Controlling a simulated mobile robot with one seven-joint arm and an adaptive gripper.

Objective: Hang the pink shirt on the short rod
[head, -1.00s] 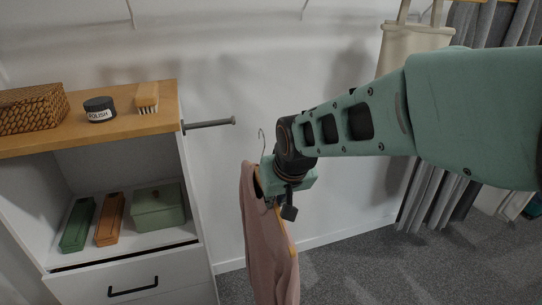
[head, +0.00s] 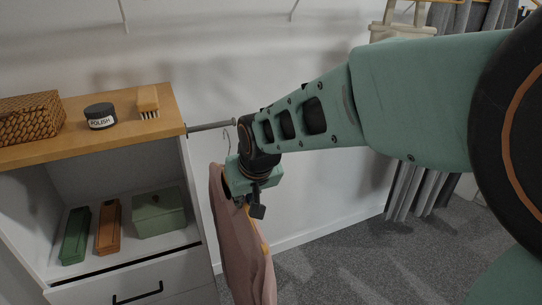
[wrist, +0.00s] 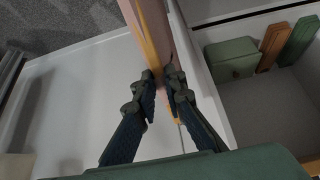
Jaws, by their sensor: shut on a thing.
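The pink shirt (head: 240,250) hangs on a wooden hanger with a thin metal hook (head: 227,143) in the head view. My gripper (head: 252,200) is shut on the hanger near the shirt's top. In the wrist view, the fingers (wrist: 163,88) close on the hanger (wrist: 146,45), with the pink cloth (wrist: 157,18) beside it. The short rod (head: 210,127) sticks out to the right from the cabinet's side, with a knob at its end. The hook appears just below the rod's outer end; its depth from the rod is unclear. My arm hides part of the hanger.
The cabinet's wooden top (head: 70,137) bears a woven basket (head: 30,119), a polish tin (head: 100,116) and a brush (head: 148,102). Its shelf holds a green box (head: 160,212) and two narrow boxes. Grey curtains (head: 425,185) hang at right. Carpet is clear between.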

